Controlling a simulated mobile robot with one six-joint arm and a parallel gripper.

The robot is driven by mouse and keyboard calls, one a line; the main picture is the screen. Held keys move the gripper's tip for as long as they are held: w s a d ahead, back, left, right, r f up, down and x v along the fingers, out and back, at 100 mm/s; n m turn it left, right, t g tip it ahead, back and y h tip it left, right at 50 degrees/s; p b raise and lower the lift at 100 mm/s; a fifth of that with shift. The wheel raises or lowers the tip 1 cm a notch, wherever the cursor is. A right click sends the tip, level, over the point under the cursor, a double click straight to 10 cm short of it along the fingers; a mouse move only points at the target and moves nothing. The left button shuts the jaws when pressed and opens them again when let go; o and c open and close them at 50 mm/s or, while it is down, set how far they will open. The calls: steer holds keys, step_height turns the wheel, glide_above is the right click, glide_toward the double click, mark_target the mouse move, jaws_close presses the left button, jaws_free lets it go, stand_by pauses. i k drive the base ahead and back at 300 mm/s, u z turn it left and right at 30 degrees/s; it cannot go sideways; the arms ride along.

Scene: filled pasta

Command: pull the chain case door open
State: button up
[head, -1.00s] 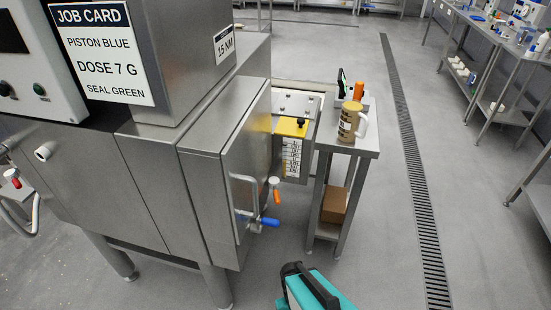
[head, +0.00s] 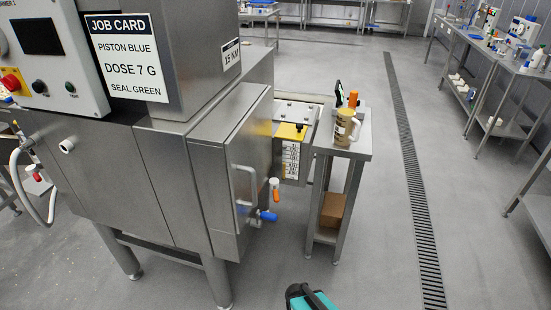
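The chain case door (head: 251,150) appears to be the grey steel panel on the right end of the machine in the head view. It looks shut, with no clear gap at its edges. A pale D-shaped handle (head: 234,186) stands upright on it. Nothing is touching the handle. My gripper is not identifiable in the view, so its fingers and opening cannot be seen. A teal and black part at the bottom edge is cut off by the frame.
Open floor (head: 375,255) lies to the right.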

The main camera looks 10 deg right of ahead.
mark_target(249, 149)
steer(key=z, duration=0.05)
steer(key=k, duration=0.45)
steer(key=u, duration=0.05)
steer(key=i, duration=0.9)
steer(key=z, duration=0.95)
